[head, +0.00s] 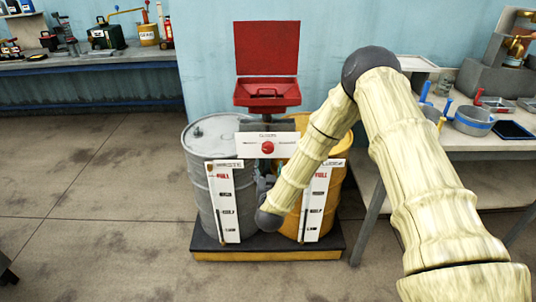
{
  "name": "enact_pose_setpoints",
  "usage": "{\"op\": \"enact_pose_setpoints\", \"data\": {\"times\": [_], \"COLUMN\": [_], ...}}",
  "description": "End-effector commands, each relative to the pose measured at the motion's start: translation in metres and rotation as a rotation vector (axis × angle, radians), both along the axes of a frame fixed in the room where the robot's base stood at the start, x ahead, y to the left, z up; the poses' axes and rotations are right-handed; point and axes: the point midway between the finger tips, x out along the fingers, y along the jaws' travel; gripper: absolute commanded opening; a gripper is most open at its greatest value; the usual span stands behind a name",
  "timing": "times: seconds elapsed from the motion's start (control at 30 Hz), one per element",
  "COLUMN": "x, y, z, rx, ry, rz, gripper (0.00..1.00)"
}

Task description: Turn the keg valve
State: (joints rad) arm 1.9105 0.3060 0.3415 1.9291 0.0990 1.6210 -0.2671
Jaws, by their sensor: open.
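A grey drum (205,135) and a yellow drum (338,200) stand side by side, each with a white level gauge on its front. A white panel (246,147) spans between them near their tops and carries a round red knob (267,147). I cannot tell for certain whether this knob is the keg valve. My gripper (264,182) is between the drums, below the panel, open. It is small and partly hidden by my wrist, and its fingertips are hard to make out. It appears apart from the red knob. No held object shows.
A red open box (268,50) stands above and behind the drums. The drums stand on a dark platform with a yellow edge (265,256). A workbench (400,155) with pans and tools is at right, a tool bench (90,62) at back left.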

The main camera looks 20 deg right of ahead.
Motion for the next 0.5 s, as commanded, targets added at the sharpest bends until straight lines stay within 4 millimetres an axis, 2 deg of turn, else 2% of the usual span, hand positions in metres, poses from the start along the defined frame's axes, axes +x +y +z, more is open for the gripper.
{"op": "enact_pose_setpoints", "data": {"times": [0.17,0.5], "x": [0.019,0.071], "y": [-0.006,-0.021], "z": [0.001,0.000], "rx": [0.000,-0.001], "ry": [-0.002,0.001], "rz": [-0.001,0.000], "gripper": [0.67,0.67]}}
